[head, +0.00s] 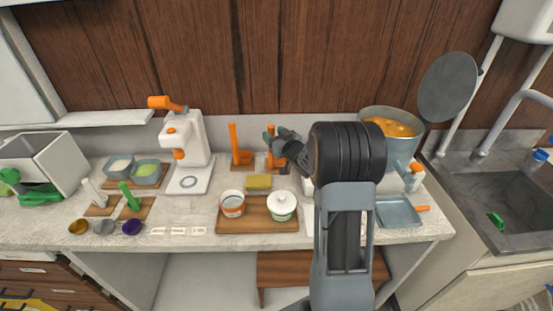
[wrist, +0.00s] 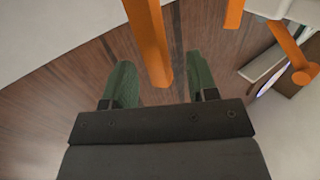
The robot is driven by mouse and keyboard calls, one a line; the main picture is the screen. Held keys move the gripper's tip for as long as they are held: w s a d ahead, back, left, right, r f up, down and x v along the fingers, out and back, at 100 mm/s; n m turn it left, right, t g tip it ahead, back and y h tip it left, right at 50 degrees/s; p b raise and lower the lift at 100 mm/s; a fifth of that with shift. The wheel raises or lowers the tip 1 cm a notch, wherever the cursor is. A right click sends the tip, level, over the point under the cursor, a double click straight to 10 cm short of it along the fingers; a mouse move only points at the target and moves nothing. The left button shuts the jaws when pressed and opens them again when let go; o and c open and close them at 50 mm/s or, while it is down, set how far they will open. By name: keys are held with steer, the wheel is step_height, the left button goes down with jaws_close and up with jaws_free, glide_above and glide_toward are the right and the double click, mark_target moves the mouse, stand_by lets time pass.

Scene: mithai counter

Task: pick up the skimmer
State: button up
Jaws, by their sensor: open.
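Two upright orange-handled tools stand on small wooden bases against the back wall; their heads are not clear, so I cannot tell which is the skimmer. The right handle (head: 272,160) is partly hidden by my gripper (head: 269,134). The left handle (head: 234,143) stands apart from it. In the wrist view, my gripper (wrist: 161,80) is open, with green fingers. One orange handle (wrist: 148,40) runs down to the gap between the fingers, nearer the right finger; contact is not clear. The other handle (wrist: 234,13) is at the top right.
A white machine (head: 187,150) with orange parts stands left of the tools. In front are a yellow sponge (head: 258,182) and a wooden tray (head: 257,224) with two pots. A large pot (head: 402,148) of orange food is at right, partly behind my arm.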

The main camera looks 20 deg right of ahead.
steer(key=shift+w+a+p, duration=0.15)
steer(key=shift+w+p, duration=0.15)
steer(key=shift+w, duration=0.75)
steer(key=shift+w+a+p, duration=0.1)
steer(key=shift+w+p, duration=0.15)
steer(key=shift+w, duration=0.75)
steer(key=shift+c, duration=0.5)
jaws_close()
